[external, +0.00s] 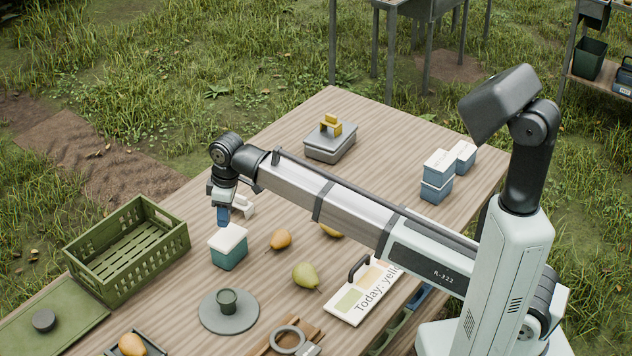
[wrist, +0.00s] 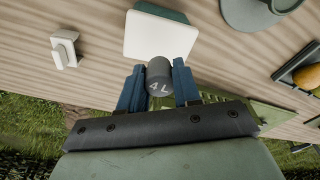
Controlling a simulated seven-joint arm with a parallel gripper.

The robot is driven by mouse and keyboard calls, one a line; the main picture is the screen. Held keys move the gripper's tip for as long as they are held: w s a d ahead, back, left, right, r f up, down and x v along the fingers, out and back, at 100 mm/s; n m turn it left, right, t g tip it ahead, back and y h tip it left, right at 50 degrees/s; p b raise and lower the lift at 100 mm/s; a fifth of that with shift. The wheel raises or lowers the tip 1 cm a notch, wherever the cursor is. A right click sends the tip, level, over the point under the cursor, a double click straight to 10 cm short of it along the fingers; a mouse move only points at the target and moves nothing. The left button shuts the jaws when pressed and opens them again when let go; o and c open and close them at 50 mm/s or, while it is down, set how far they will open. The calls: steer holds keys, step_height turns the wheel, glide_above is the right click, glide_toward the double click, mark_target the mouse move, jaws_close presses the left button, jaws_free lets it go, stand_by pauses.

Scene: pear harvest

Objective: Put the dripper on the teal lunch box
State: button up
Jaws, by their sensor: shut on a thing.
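The dripper (wrist: 159,77) is a small grey cylinder marked "4 L". My gripper (wrist: 158,88) is shut on it, with a blue finger on either side. In the external view my gripper (external: 223,217) hangs above the table, just over and slightly left of the teal lunch box; the dripper cannot be made out there. The teal lunch box (external: 228,257) has a white lid and stands upright on the table. In the wrist view the lunch box (wrist: 160,35) lies just ahead of the fingertips, its lid clear. The height of the dripper over the lid is hard to judge.
A green crate (external: 128,248) stands left of the lunch box. A grey round plate (external: 209,316) with a dark cup is in front. A white hook-shaped part (wrist: 64,50) lies beside the box. Pears (external: 306,275) and a sign (external: 358,300) lie to the right.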

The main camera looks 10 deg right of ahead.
steer(key=shift+f, duration=2.1)
steer(key=shift+f, duration=0.15)
steer(key=o, duration=1)
steer(key=r, duration=0.4)
steer(key=d+r, duration=0.1)
steer(key=r, duration=0.7)
steer(key=shift+s+d+r, duration=0.1)
steer(key=shift+s+d, duration=0.05)
steer(key=shift+d, duration=0.05)
